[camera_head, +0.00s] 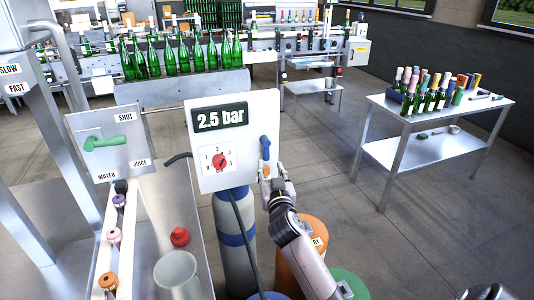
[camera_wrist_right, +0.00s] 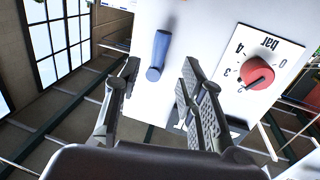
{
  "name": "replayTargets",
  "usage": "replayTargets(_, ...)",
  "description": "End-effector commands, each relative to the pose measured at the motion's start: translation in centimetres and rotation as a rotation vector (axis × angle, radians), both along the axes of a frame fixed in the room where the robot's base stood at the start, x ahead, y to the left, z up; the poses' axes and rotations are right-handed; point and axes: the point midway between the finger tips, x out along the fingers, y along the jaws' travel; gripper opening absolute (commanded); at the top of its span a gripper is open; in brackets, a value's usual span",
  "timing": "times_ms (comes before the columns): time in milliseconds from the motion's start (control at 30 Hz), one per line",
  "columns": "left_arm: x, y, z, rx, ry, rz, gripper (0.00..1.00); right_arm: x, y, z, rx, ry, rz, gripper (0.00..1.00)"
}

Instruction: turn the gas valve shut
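The gas valve's blue handle (camera_head: 265,147) is on the right part of the white panel (camera_head: 205,178) in the head view, standing roughly upright. In the right wrist view the blue handle (camera_wrist_right: 159,55) shows between the two fingers, with clear gaps on both sides. My right gripper (camera_head: 269,172) is open and empty, just below and in front of the handle. I see no contact. My left gripper is not in view.
The panel carries a display (camera_head: 220,117) reading 2.5 bar and a red knob (camera_head: 220,161). A grey gas cylinder with a blue band (camera_head: 235,240) and an orange cylinder (camera_head: 300,262) stand below. A green lever (camera_head: 105,142) is at left.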

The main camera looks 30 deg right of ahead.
Motion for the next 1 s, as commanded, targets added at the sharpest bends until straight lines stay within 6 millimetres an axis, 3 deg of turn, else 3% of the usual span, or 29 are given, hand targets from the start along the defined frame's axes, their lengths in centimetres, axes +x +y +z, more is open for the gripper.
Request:
replayTargets(200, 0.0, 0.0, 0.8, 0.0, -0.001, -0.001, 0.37, 4.0, -1.9, 0.2, -0.001, 0.0, -0.001, 0.37)
replayTargets(400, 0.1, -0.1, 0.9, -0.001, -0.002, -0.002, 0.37, 6.3, -2.9, 0.0, 0.0, 0.001, 0.0, 0.37)
replayTargets(867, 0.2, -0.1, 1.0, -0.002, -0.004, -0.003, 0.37, 7.3, -3.3, -0.1, 0.0, 0.001, 0.001, 0.37)
replayTargets(1000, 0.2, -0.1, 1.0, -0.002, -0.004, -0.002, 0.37, 7.2, -3.3, -0.1, 0.0, 0.001, 0.001, 0.27)
